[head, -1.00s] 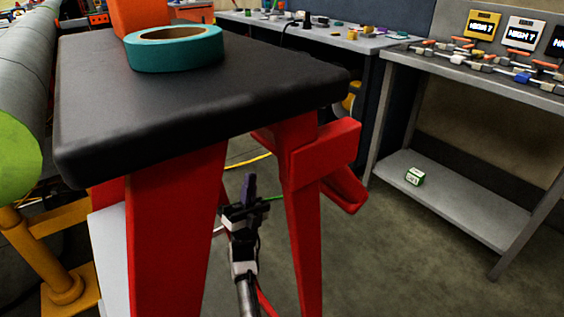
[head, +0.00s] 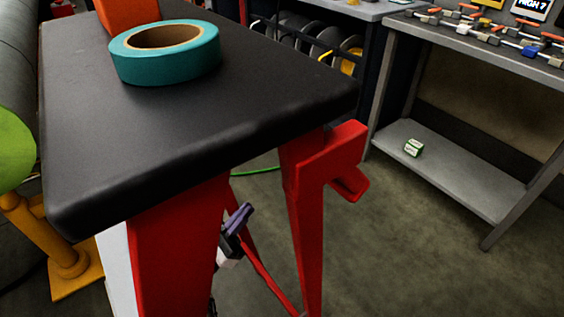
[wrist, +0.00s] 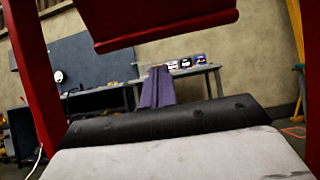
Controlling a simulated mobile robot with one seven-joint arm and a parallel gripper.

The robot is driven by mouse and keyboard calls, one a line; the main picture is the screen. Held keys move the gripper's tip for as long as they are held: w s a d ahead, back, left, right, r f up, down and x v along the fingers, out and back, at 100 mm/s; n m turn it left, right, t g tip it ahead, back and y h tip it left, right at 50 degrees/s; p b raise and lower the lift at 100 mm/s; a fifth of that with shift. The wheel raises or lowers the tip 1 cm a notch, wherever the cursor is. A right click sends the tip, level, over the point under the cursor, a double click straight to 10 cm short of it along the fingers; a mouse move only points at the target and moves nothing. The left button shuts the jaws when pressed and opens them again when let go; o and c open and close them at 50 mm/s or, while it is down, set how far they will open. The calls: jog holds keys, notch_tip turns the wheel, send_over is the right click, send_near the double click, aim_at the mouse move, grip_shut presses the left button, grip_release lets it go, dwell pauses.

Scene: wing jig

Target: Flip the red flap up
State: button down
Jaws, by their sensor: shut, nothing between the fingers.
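The black-topped stand (head: 200,105) has red legs, one (head: 305,230) at the right. A red panel (wrist: 160,22) with a rounded lower lip spans the top of the wrist view, above my fingertips and apart from them in the picture. It looks like the red flap. In the head view a red piece (head: 345,155) juts out right of the leg, under the top; I cannot tell if it is the same part. My gripper (head: 243,213) is under the stand, between the legs, partly hidden by the near leg. Its purple fingers (wrist: 157,88) are shut and empty.
A teal tape roll (head: 165,50) and an orange object (head: 128,12) sit on the stand. A yellow post (head: 65,250) is at left. Floor right of the stand is clear.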

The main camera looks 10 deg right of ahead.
jog(key=shift+d+r, duration=0.1)
jog(key=p+x, duration=0.5)
jog(key=x, duration=0.8)
jog(key=shift+w+d+r, duration=0.2)
jog(key=shift+d, duration=0.05)
jog(key=shift+d, duration=0.1)
